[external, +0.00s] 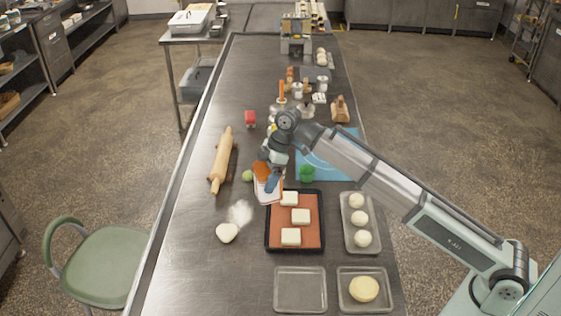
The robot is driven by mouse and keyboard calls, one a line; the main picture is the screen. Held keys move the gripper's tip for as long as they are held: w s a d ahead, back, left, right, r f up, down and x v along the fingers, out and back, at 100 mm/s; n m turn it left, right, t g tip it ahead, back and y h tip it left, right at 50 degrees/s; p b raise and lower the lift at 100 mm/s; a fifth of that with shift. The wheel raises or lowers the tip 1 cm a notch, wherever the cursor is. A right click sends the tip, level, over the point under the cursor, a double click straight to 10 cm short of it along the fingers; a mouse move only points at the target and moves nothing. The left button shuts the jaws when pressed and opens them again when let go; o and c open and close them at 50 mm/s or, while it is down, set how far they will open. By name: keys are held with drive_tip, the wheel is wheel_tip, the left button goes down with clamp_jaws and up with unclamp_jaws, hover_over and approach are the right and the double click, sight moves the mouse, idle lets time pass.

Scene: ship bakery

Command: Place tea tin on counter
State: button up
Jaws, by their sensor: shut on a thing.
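My gripper (271,184) points down over the counter (190,255), just behind the back left corner of a black-rimmed baking tray (267,232). It is shut on an orange-and-white boxy object (262,170), which the fingers partly cover. I cannot tell for sure whether this object is the tea tin, or whether its underside touches the counter. A small red object (250,118) stands apart on the counter farther back; its label is too small to read.
A rolling pin (222,158) lies left of my gripper, with a small greenish ball (247,176) between. Dough (227,233) and flour lie in front. White squares sit on the tray. A blue mat (345,160) and green item (307,173) are right. The front left counter is clear.

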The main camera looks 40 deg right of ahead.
drive_tip(key=s+a+n+g, duration=0.15)
drive_tip(key=s+a, duration=0.45)
drive_tip(key=a, duration=1.2)
drive_tip(key=s+a+n, duration=0.3)
drive_tip(key=s+a, duration=0.3)
drive_tip(key=a, duration=1.1)
drive_tip(key=shift+a+f, duration=0.15)
drive_tip(key=shift+f, duration=4.4)
drive_tip(key=shift+f, duration=0.15)
drive_tip(key=o, duration=0.9)
drive_tip(key=v, duration=1.2)
